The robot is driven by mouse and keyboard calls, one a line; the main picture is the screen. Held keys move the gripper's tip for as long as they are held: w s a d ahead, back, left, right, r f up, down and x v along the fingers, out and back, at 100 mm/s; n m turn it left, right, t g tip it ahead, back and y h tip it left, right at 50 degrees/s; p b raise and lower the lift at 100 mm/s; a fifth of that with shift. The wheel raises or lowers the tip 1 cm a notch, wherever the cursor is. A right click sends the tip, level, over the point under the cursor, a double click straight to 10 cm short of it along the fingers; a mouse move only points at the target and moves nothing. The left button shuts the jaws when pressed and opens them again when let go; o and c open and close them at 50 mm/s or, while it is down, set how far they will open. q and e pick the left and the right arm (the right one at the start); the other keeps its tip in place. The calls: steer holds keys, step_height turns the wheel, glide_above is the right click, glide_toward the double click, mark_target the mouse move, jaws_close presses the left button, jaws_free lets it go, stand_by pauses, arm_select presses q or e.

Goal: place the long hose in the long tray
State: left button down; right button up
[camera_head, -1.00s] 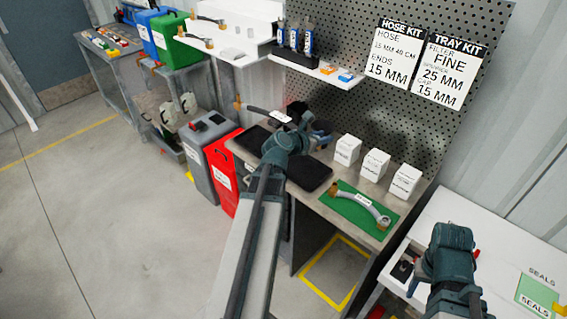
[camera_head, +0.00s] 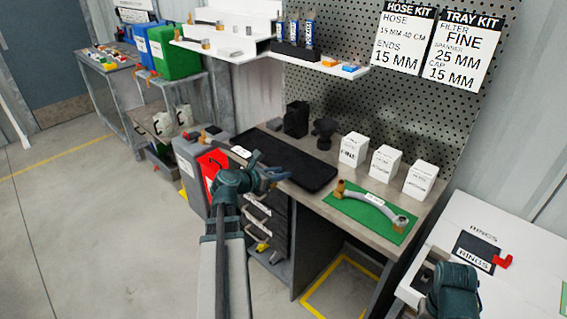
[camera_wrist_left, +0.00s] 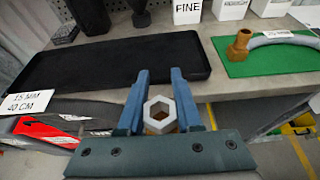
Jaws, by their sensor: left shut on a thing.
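A hose with a white label reading 15 MM 40 CM (camera_wrist_left: 28,102) is in my left gripper (camera_head: 276,176). The fingers are shut on its end, and a hex fitting (camera_wrist_left: 160,112) shows between them in the left wrist view. The label also shows in the head view (camera_head: 241,152), left of the gripper. Much of the hose is hidden. The long black tray (camera_head: 303,163) lies empty on the bench, just beyond the gripper; it fills the upper left of the wrist view (camera_wrist_left: 120,62). My right arm is at the lower right; its fingertips are not clear.
White boxes (camera_head: 385,163) and two black objects (camera_head: 296,119) stand behind. A shelf (camera_head: 330,64) overhangs the back.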

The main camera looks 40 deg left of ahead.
arm_select(q)
steer(key=b, duration=0.2)
glide_above(319, 176)
steer(key=shift+w+f, duration=0.15)
steer(key=shift+f, duration=0.55)
step_height(319, 176, down, 4)
steer(key=b, duration=0.3)
steer(key=shift+r, duration=0.25)
steer(key=c, duration=0.6)
jaws_free()
steer(key=p+v, duration=0.4)
steer(key=v, duration=0.8)
